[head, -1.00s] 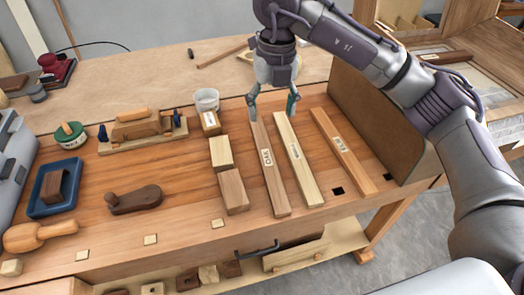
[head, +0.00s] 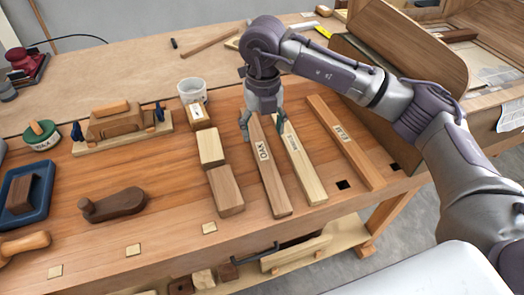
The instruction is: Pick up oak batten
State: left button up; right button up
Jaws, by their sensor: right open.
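The oak batten (head: 273,183) is a long brown strip with a white label reading OAK. It lies lengthwise on the workbench. My right gripper (head: 263,128) is open, pointing down at the far part of the oak batten, with a finger on either side of it. I cannot tell whether the fingers touch the wood. The right finger is close to the far end of the paler labelled batten beside it. My left gripper is not in view.
The paler batten (head: 304,172) lies just right of the oak batten. Another labelled batten (head: 347,146) lies further right, near an upright brown board (head: 385,110). Wooden blocks (head: 226,190) stand in a row on the left. A white cup (head: 193,90) stands behind them.

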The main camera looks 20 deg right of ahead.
aim_at(262, 150)
jog(key=shift+a+f+p, duration=0.15)
jog(key=shift+f+p, duration=0.55)
jog(key=shift+f, duration=2.45)
jog(key=shift+s, duration=0.1)
jog(key=shift+c, duration=0.4)
grip_shut()
